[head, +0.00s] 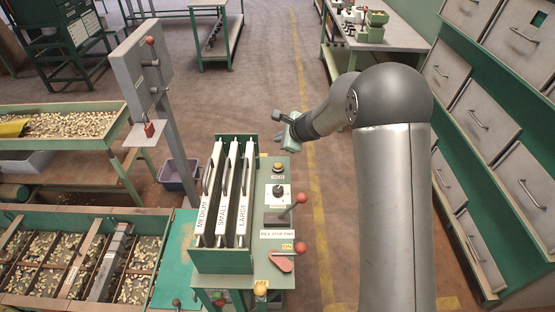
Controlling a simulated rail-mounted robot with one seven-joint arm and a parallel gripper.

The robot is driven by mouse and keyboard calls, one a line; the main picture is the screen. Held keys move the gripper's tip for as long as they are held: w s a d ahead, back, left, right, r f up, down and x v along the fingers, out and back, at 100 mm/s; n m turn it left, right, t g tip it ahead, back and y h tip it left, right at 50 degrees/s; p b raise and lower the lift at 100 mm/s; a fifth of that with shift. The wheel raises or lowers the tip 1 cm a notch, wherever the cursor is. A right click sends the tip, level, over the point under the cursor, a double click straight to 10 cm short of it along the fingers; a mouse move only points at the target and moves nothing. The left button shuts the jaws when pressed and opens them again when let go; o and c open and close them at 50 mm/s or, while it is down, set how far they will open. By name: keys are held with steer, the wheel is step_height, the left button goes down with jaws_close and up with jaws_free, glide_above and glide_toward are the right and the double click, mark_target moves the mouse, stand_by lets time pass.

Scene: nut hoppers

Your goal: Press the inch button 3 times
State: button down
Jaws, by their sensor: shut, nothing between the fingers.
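An amber button (278,167) sits at the far end of the green control panel (276,221), with a small label below it that seems to read INCH. A second yellow knob or button (261,288) shows at the panel's near edge; I cannot read any label for it. My gripper (281,128) is beyond the amber button and apart from it, pointing left in the picture. It is shut and empty. My arm reaches in from the right and does not cover the amber button.
A rotary switch (278,191) and two red-knobbed levers (302,198) (273,247) stand on the panel nearer than the amber button. Upright plates labelled MEDIUM, SMALL and LARGE (239,205) stand left of the panel. Grey-fronted drawers (482,115) line the right side.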

steer(key=shift+f, duration=0.15)
steer(key=b, duration=0.7)
glide_above(281, 167)
step_height(281, 167, down, 8)
steer(key=shift+a, duration=0.1)
steer(key=shift+f+b, duration=0.3)
steer(key=shift+b, duration=0.1)
steer(key=shift+f, duration=0.1)
stand_by(1.4)
steer(key=shift+f+b, duration=0.3)
steer(key=shift+b, duration=0.25)
steer(key=shift+f+b, duration=0.55)
steer(key=shift+b, duration=0.05)
stand_by(0.5)
steer(key=shift+r, duration=0.15)
steer(key=shift+r+p, duration=0.7)
steer(key=shift+r, duration=0.1)
